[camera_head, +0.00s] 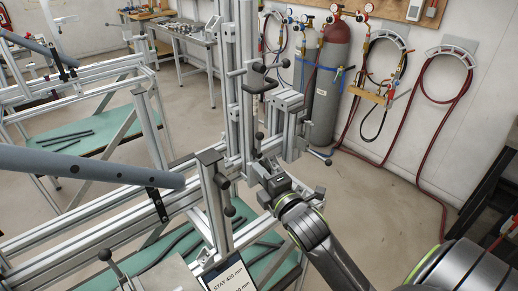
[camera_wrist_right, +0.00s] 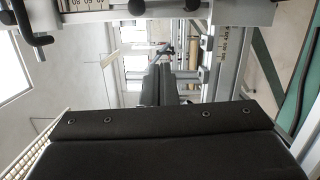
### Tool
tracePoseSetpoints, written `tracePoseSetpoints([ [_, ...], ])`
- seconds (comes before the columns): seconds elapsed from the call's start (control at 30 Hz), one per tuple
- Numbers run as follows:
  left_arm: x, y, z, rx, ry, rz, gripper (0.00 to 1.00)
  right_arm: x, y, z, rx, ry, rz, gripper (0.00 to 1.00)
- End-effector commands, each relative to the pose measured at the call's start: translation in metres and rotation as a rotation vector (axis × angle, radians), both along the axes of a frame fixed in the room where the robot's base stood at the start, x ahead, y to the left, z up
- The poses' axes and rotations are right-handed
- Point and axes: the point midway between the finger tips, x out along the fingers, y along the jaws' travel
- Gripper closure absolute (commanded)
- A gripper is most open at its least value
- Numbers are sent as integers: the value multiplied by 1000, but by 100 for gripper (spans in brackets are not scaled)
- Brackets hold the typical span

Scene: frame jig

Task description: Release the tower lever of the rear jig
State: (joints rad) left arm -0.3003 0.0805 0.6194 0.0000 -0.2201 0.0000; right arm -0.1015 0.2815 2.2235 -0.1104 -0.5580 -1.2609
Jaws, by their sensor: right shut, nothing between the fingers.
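The jig's aluminium tower (camera_head: 240,75) stands upright in the middle of the head view. A lever with black knobs (camera_head: 259,67) sits on its upper part, and another black-knobbed handle (camera_head: 327,161) sticks out lower right. I cannot tell for certain which is the tower lever. My right gripper (camera_head: 262,172) is beside the tower's lower part, shut and empty. In the right wrist view its dark fingers (camera_wrist_right: 158,82) are together, pointing towards the metal frame. A black knob (camera_wrist_right: 137,7) and a bent black handle (camera_wrist_right: 38,35) show at the top there. My left gripper is out of view.
A blue-grey tube (camera_head: 90,166) lies along the jig's rail at left. Gas cylinders (camera_head: 330,75) and hoses (camera_head: 440,105) stand by the wall behind. Green shelves (camera_head: 85,140) hold dark bars. Bare floor (camera_head: 365,205) lies to the right of the tower.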

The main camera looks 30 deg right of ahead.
Motion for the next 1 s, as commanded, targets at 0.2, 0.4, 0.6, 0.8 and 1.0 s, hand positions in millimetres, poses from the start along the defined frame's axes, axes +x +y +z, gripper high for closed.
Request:
tracePoseSetpoints([
  [0.2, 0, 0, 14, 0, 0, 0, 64, 41, -2, 4, 1, -1, 0, 100],
  [0.4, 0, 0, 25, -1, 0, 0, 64, 65, -13, 4, -6, 3, -1, 100],
  [0.6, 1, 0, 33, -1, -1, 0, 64, 69, -34, 5, -3, 1, 0, 100],
  [0.8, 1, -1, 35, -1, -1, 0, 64, 70, -42, 4, 0, 0, 0, 100],
  [1.0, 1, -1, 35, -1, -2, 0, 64, 70, -43, 3, 1, 0, 1, 100],
])
